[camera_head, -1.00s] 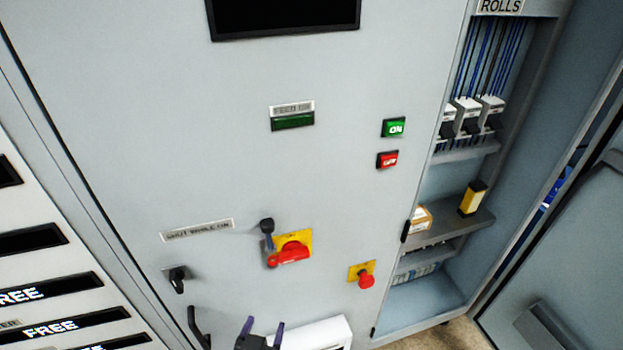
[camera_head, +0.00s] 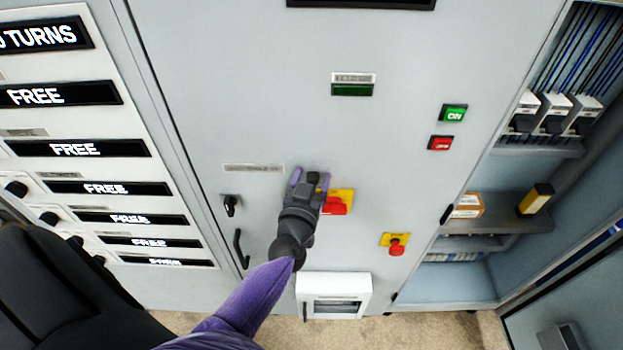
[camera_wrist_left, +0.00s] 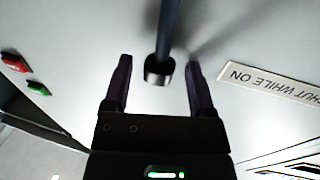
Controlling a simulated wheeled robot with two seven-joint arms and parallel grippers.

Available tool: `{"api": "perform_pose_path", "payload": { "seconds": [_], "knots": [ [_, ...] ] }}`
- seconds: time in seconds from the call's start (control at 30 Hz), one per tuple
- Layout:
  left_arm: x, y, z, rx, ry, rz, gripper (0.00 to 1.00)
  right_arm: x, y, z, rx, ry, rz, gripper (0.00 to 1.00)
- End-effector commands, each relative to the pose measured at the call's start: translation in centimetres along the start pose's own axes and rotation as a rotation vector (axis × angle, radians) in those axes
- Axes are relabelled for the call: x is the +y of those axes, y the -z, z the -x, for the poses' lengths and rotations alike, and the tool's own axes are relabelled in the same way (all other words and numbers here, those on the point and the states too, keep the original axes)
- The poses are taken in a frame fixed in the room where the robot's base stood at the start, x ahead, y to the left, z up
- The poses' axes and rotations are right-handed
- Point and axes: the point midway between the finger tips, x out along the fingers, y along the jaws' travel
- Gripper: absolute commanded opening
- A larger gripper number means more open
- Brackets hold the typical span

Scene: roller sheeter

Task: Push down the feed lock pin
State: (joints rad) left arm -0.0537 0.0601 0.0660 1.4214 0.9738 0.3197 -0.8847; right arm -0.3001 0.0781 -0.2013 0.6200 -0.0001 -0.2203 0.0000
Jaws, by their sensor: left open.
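My left gripper (camera_head: 310,178) is open in front of the grey cabinet door, at the left edge of the red and yellow rotary switch (camera_head: 337,205). A dark pin with a cylindrical end (camera_wrist_left: 160,70), which I take for the feed lock pin, stands between its two fingers in the left wrist view. Gaps show on both sides, so the fingers look apart from it. In the head view the pin is mostly hidden by the gripper (camera_wrist_left: 160,90), with only a dark top part showing between the fingertips. My right gripper is not in view.
The "shut while on" label (camera_head: 253,168) is left of the gripper, above a black key-like knob (camera_head: 231,204) and a door handle (camera_head: 240,248). A red stop button (camera_head: 397,248) is to the right. A white box (camera_head: 334,284) juts out below.

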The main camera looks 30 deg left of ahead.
Motion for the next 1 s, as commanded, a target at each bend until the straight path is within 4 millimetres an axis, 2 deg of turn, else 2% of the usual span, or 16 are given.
{"api": "perform_pose_path", "payload": {
  "seconds": [0.13, 0.47, 1.0],
  "knots": [
    [0.01, 0.01, 0.03, 0.000, 0.000, 0.000, 0.71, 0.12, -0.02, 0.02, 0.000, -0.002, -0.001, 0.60],
    [0.02, 0.00, 0.06, 0.000, 0.000, 0.001, 0.01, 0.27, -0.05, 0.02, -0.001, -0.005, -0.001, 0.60],
    [0.02, -0.01, 0.07, -0.001, -0.001, 0.001, 0.00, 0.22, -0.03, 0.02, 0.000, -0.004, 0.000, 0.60]
  ]
}}
